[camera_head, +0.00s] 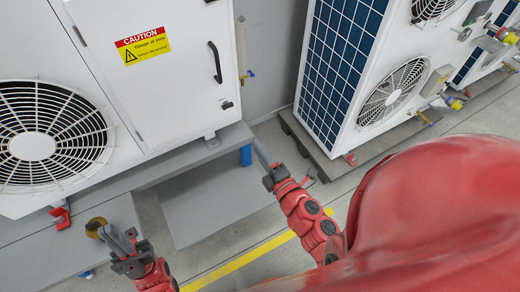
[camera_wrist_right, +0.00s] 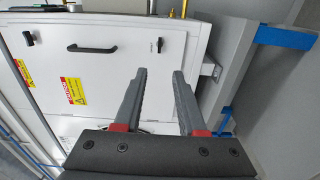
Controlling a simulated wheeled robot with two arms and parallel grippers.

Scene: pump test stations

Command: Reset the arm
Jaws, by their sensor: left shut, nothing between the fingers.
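My left gripper (camera_head: 112,236) is at the lower left of the head view, in front of the left white unit. Its fingers are together with nothing between them. A round brass-coloured part (camera_head: 96,226) shows right by its fingertips; I cannot tell whether they touch. My right gripper (camera_head: 263,156) is near the middle of the head view, in front of the gap between the two units. In the right wrist view its fingers (camera_wrist_right: 160,78) are apart, with nothing between them.
The left white unit (camera_head: 165,95) has a caution label (camera_head: 143,45), a black handle (camera_head: 216,62) and a fan grille (camera_head: 50,135); it stands on a grey platform (camera_head: 170,158). Another unit with a blue grid panel (camera_head: 340,65) stands at right. A yellow line (camera_head: 240,261) crosses the floor.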

